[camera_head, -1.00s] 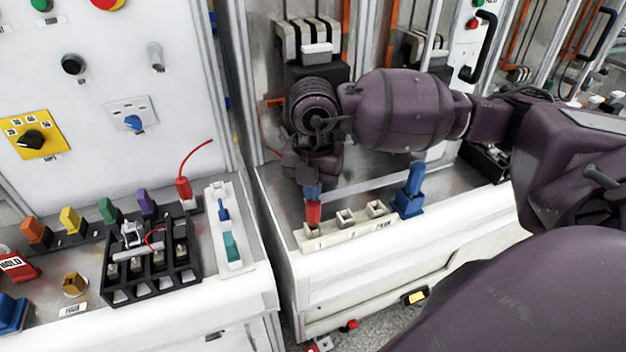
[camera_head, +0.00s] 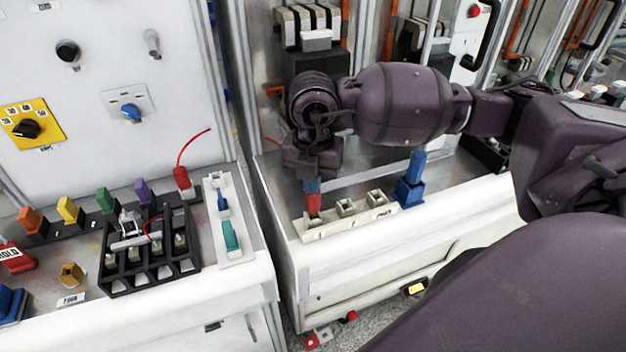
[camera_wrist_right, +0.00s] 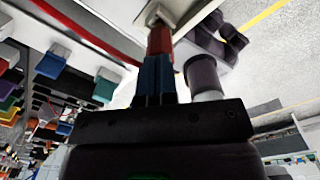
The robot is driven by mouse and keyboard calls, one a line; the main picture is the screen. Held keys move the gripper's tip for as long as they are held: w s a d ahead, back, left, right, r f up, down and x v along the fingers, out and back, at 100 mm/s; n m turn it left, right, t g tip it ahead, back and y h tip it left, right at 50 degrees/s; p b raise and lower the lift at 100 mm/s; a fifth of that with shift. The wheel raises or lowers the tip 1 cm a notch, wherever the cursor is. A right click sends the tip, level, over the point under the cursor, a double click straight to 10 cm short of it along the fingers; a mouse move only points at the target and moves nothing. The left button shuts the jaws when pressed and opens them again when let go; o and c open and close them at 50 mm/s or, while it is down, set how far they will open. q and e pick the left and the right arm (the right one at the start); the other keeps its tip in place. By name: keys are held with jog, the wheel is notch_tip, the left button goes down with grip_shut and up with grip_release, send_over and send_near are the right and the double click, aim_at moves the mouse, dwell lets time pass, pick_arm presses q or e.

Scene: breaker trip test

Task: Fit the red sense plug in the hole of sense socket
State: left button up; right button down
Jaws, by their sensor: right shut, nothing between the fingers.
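The red sense plug (camera_head: 313,204) stands upright at the left end of the white socket strip (camera_head: 362,225), its lower end at the leftmost hole. How deep it sits is hard to tell. My right gripper (camera_head: 312,187) is directly above the plug, with its blue fingertips shut and at the plug's top. In the right wrist view the red plug (camera_wrist_right: 160,41) is in line with the blue fingers (camera_wrist_right: 155,80), its far end against the pale strip (camera_wrist_right: 182,12). My left gripper is out of view.
A blue plug (camera_head: 411,182) stands right of the strip. On the left bench are a black rack (camera_head: 150,250), several coloured plugs and a red plug with a red wire (camera_head: 182,179). A gap separates the two cabinets.

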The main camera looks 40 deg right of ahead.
jog(key=shift+s+f, duration=0.1)
jog(key=shift+f, duration=0.15)
jog(key=shift+r+p, duration=0.75)
jog(key=shift+r, duration=0.85)
notch_tip(320, 180, up, 11)
jog(key=shift+f+b, duration=0.2)
jog(key=shift+b, duration=0.1)
